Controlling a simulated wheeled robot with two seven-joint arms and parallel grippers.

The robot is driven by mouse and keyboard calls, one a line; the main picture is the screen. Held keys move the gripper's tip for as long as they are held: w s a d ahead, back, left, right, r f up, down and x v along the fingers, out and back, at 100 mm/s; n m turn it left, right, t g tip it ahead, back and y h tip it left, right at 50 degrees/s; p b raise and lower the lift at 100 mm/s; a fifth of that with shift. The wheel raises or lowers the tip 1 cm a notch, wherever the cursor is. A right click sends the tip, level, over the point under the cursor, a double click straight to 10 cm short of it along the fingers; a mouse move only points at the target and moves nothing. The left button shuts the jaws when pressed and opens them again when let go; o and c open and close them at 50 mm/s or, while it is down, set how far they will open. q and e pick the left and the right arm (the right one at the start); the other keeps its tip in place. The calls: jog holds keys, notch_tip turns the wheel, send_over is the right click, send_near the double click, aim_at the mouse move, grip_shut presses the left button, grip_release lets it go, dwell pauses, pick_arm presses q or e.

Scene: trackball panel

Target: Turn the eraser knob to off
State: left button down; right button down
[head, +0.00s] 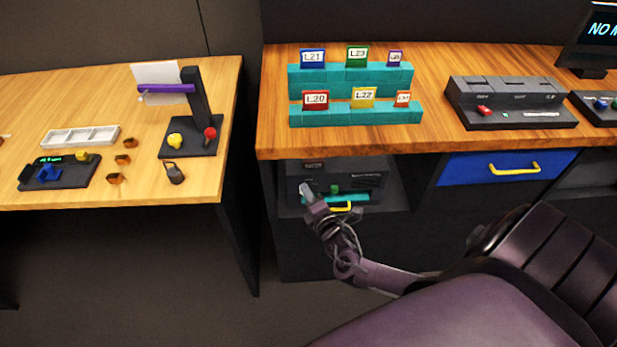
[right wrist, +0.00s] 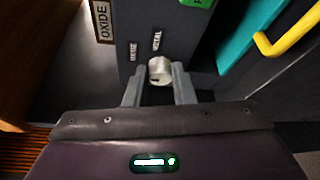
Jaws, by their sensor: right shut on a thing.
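A pale silver knob (right wrist: 160,70) sticks out of a dark panel (right wrist: 185,35) in the right wrist view. My right gripper (right wrist: 158,82) is shut on this knob, with one finger on each side. Two small white labels stand beside and above the knob, too small to read surely. In the head view, my right gripper (head: 308,191) is at the left front of a dark unit (head: 362,182) in the bay under the right desk. The gripper hides the knob there. My left gripper is not in view.
A teal part (right wrist: 242,40) with a yellow handle (right wrist: 290,32) lies right of the knob. A sign reading OXIDE (right wrist: 103,20) is at the upper left. A blue drawer (head: 470,172) is right of the bay. The right desk (head: 440,110) overhangs the bay.

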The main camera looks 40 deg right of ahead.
dwell(0.5)
jog(key=c, duration=1.2)
grip_release()
jog(key=v, duration=0.7)
jog(key=shift+s, duration=0.35)
